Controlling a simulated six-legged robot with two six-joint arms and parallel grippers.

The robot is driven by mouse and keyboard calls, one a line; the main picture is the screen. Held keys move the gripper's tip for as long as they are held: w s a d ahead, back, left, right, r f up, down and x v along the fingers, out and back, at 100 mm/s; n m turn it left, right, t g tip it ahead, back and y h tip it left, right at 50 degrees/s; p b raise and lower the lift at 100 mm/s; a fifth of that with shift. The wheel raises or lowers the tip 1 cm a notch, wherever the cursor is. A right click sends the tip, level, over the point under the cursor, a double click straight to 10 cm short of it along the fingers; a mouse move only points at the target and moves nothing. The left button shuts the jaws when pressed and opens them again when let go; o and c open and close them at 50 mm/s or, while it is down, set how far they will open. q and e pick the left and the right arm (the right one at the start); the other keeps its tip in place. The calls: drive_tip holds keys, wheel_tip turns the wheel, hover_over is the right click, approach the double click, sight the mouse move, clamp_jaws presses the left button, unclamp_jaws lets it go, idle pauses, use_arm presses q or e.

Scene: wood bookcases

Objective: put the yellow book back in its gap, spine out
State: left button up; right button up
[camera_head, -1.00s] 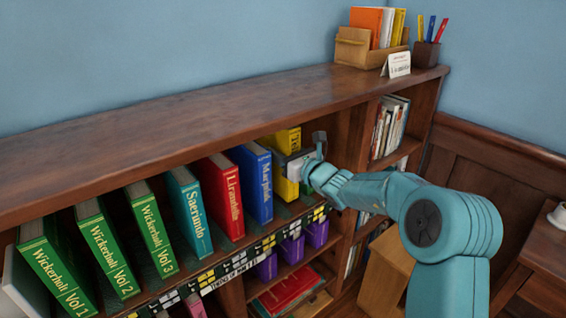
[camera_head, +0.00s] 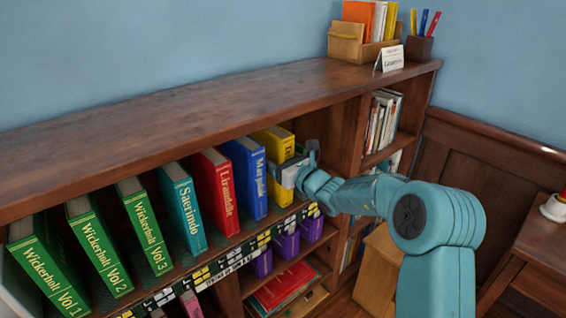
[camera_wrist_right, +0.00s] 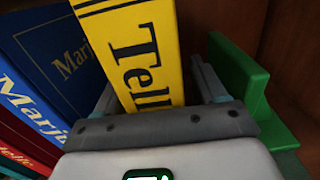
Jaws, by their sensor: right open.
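The yellow book (camera_head: 274,143) stands upright on the upper shelf, just right of the blue Marjolin book (camera_head: 246,178). Its lettered spine faces out, and it fills the right wrist view (camera_wrist_right: 140,50). My right gripper (camera_head: 285,172) is at the spine. In the right wrist view its fingers (camera_wrist_right: 158,92) are open, one on each side of the book, with a small space at the right finger. My left gripper is not in view.
A red book (camera_head: 216,193), a teal book (camera_head: 183,208) and green Wickerholt volumes (camera_head: 97,245) stand to the left. A green bookend-like piece (camera_wrist_right: 238,75) is close beside the right finger. The bookcase top (camera_head: 180,115) is mostly clear, with a wooden organizer (camera_head: 346,43) at its right end.

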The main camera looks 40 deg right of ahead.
drive_tip(key=s+b, duration=0.1)
drive_tip(key=s, duration=1.1)
drive_tip(key=shift+d, duration=0.45)
drive_tip(key=a+f+n+g+y, duration=0.1)
drive_tip(key=a+f, duration=0.2)
drive_tip(key=a+f+n+g+y, duration=0.1)
drive_tip(key=a+f+n+g, duration=0.1)
drive_tip(key=a+f, duration=0.1)
drive_tip(key=s+a+f+n+g+y, duration=0.1)
drive_tip(key=a+f+g, duration=0.1)
drive_tip(key=f, duration=0.3)
drive_tip(key=shift+a+f+n+y, duration=0.25)
drive_tip(key=shift+a+n+y, duration=0.05)
drive_tip(key=shift+a+y, duration=0.1)
drive_tip(key=s+a+f+n+g, duration=0.4)
drive_tip(key=s+a+f+n, duration=0.3)
drive_tip(key=s+f+n, duration=0.1)
drive_tip(key=s+a+f+n+g, duration=0.4)
drive_tip(key=s+a+f+n, duration=0.2)
drive_tip(key=f+n, duration=0.5)
drive_tip(key=s+a+f+n+g+h, duration=0.1)
drive_tip(key=s+a+f+n+g, duration=0.3)
drive_tip(key=s+a+f+n, duration=0.3)
drive_tip(key=s+f+n, duration=0.2)
drive_tip(key=s, duration=0.1)
drive_tip(key=shift+a+f+n+g, duration=0.3)
drive_tip(key=shift+a+f, duration=0.05)
drive_tip(key=shift+f, duration=0.05)
